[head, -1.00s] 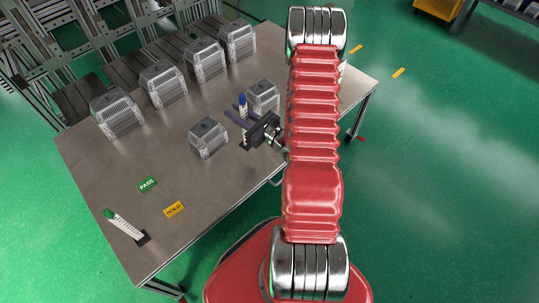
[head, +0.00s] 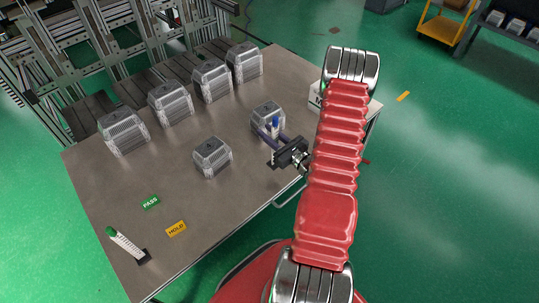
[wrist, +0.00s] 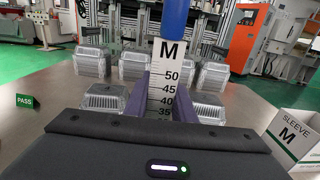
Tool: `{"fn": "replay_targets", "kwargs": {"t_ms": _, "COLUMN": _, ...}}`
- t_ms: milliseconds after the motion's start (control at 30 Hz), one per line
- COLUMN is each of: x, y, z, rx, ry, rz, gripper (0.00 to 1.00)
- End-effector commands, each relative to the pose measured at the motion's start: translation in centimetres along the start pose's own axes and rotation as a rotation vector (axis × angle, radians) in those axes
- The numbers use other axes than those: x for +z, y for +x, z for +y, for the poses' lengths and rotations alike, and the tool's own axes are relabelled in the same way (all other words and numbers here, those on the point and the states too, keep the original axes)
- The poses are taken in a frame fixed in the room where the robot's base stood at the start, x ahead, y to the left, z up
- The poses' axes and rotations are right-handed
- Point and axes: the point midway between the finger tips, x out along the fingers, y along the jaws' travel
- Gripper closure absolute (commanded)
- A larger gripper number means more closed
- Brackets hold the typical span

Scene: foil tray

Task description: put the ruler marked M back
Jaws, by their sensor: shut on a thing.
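The ruler marked M has a blue top (head: 275,124) and a white scale with black numbers, which faces me in the wrist view (wrist: 166,82). It stands upright between the purple fingers of my gripper (head: 274,135), which is shut on it. The ruler's lower end is hidden behind the gripper body in the wrist view. A white box reading "SLEEVE M" (wrist: 293,135) is to the right in the wrist view. In the head view the white box (head: 316,98) shows at the table's right end, partly hidden by my arm.
Several ribbed translucent tubs (head: 212,157) stand on the grey table (head: 120,180), one close behind the ruler. The table's front middle is clear.

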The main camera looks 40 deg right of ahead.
Motion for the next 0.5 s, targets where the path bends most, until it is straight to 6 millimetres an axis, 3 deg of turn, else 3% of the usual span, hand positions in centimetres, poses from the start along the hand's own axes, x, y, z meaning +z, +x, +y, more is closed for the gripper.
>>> {"fn": "replay_targets", "kwargs": {"t_ms": 200, "x": -2.9, "y": 0.0, "z": 0.1, "rx": 0.000, "ry": 0.002, "rz": 0.002, "gripper": 1.00}}
{"fn": "replay_targets", "kwargs": {"t_ms": 500, "x": -3.8, "y": 0.0, "z": 0.0, "rx": 0.000, "ry": 0.000, "rz": -0.001, "gripper": 1.00}}
